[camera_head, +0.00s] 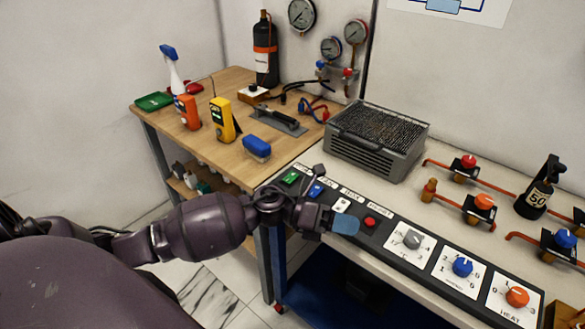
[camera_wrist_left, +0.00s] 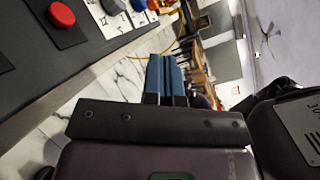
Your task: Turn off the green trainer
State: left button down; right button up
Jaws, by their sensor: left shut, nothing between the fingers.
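A green rocker switch (camera_head: 291,177) sits at the far left end of the dark control panel (camera_head: 388,263) on the right bench. Its on or off position is too small to tell. My left gripper (camera_head: 345,225) is shut and empty, with its blue fingertips over the panel between the white switch and the red button (camera_head: 370,221), to the right of the green switch. In the left wrist view the shut blue fingers (camera_wrist_left: 165,76) show beside the panel edge, with the red button (camera_wrist_left: 61,14) at the upper left. My right gripper is not in view.
A blue switch (camera_head: 316,190) and a white switch (camera_head: 340,205) sit close beside the green one. Grey, blue and orange knobs (camera_head: 517,297) line the panel's right. A grey grille box (camera_head: 376,138) stands behind. The wooden bench (camera_head: 205,125) holds meters and a blue brush (camera_head: 257,148).

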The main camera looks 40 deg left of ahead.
pick_arm(q)
jog(key=w+a+m+g+y, duration=0.1)
jog(key=a+m+y, duration=0.2)
jog(key=m, duration=0.1)
jog(key=w+a+r+m+g+y, duration=0.1)
jog(key=w+a+m+g+y, duration=0.1)
jog(key=m, duration=0.2)
jog(key=w+a+r+m+g+y, duration=0.1)
jog(key=w+a+m+g+y, duration=0.1)
jog(key=a+m+y, duration=0.1)
jog(key=shift+w+a+m+y, duration=0.2)
jog(key=shift+a+m+y, duration=0.15)
jog(key=shift+m, duration=0.15)
jog(key=w+a+r+m+y, duration=0.25)
jog(key=a+r+y, duration=0.2)
jog(key=a, duration=0.25)
notch_tip(320, 180, up, 4)
jog(key=f+y, duration=0.1)
jog(key=y, duration=0.2)
send_over(293, 174)
jog(key=s, duration=0.2)
jog(key=shift+a+r+m+t, duration=0.1)
jog(key=shift+r+m+t, duration=0.15)
jog(key=shift+t, duration=0.05)
jog(key=shift+f, duration=0.1)
